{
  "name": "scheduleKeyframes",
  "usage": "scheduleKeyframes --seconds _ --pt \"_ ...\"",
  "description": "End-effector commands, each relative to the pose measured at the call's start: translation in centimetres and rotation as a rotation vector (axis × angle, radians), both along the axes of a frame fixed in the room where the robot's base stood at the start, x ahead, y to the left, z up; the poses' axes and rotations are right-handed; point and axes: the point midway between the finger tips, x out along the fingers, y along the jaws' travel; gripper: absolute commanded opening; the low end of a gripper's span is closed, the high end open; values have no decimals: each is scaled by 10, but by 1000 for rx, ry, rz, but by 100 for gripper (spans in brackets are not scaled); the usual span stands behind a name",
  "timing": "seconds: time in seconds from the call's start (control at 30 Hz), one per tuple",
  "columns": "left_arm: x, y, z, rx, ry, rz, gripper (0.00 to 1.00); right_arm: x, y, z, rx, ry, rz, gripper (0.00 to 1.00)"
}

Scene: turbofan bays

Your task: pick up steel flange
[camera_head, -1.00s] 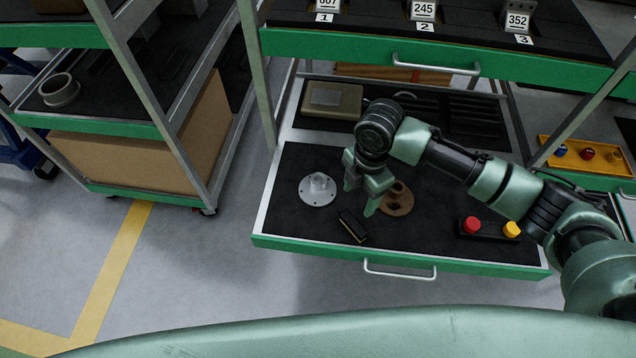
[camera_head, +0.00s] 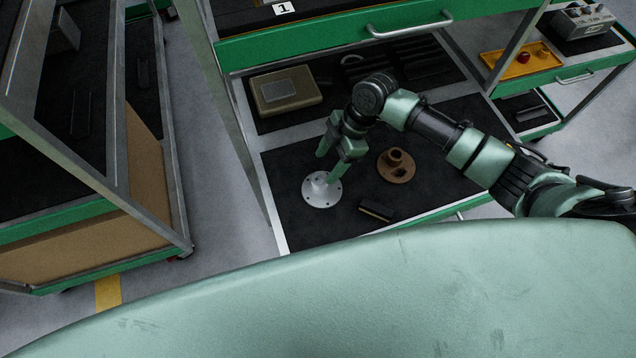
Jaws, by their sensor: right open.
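The steel flange (camera_head: 321,194) is a silver disc with bolt holes and a raised hub. It lies flat on the black mat of the pulled-out drawer (camera_head: 283,222), near its left side. My right gripper (camera_head: 329,168) is open and points down just above the flange. Its fingertips are at the hub; one finger partly hides it. I cannot tell whether they touch it. My left gripper is not in view.
A brown flange (camera_head: 396,168) lies right of the steel one. A small black block (camera_head: 376,210) lies in front. A beige case (camera_head: 286,90) stands behind. A yellow tray (camera_head: 522,62) is at back right. A shelf cart (camera_head: 90,240) stands left.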

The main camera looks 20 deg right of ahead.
Motion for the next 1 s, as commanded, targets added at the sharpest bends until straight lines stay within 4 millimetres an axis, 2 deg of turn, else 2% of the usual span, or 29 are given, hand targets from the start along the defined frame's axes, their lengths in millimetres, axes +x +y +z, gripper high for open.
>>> scheduleKeyframes --seconds 0.1,0.17,0.4,0.7,0.9,0.93,1.0 --pt "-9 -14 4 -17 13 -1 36 -1 4 -12 -1 2 0 62" --pt "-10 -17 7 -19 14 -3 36 -2 6 -19 0 3 1 62" --pt "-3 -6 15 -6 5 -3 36 -3 15 -52 0 1 1 62" --pt "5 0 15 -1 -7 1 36 -3 16 -58 -3 0 1 62" --pt "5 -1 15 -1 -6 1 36 -3 16 -57 -2 0 1 6" --pt "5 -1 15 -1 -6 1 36 -3 16 -57 -2 0 1 0" --pt "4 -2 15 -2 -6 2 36 -3 16 -57 -2 0 1 0"
